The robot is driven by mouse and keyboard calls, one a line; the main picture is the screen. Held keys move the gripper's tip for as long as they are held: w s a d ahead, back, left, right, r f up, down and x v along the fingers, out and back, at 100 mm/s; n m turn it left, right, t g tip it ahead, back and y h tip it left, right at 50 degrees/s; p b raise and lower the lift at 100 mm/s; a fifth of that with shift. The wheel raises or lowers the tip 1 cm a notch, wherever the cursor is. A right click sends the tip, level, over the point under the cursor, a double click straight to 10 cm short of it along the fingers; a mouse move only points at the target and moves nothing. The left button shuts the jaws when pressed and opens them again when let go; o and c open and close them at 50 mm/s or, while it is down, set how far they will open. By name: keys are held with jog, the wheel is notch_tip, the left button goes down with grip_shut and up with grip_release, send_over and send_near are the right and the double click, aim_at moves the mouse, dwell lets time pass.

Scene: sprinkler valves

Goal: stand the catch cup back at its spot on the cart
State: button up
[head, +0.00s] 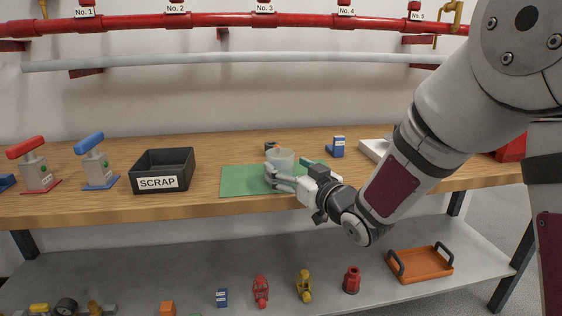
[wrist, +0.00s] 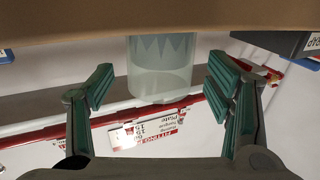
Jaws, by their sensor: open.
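The catch cup (head: 281,158) is a clear, pale cup standing on the green mat (head: 238,182) on the wooden top. My gripper (head: 279,177) is open at the cup, low over the mat. In the wrist view, which looks upside down, the cup (wrist: 161,68) shows between the two spread green-padded fingers of my gripper (wrist: 162,80), with visible gaps on both sides. Whether a finger touches it in the head view I cannot tell.
A black SCRAP bin (head: 162,170) stands left of the mat. A small blue block (head: 337,147) and a white tray (head: 375,149) are to the right. The lower shelf (head: 200,270) holds fittings and an orange tray (head: 421,264).

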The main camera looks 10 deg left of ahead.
jog(key=v, duration=0.7)
jog(key=shift+s+d+p, duration=0.25)
jog(key=shift+s+p, duration=0.1)
jog(key=shift+p, duration=0.1)
jog(key=shift+d, duration=0.1)
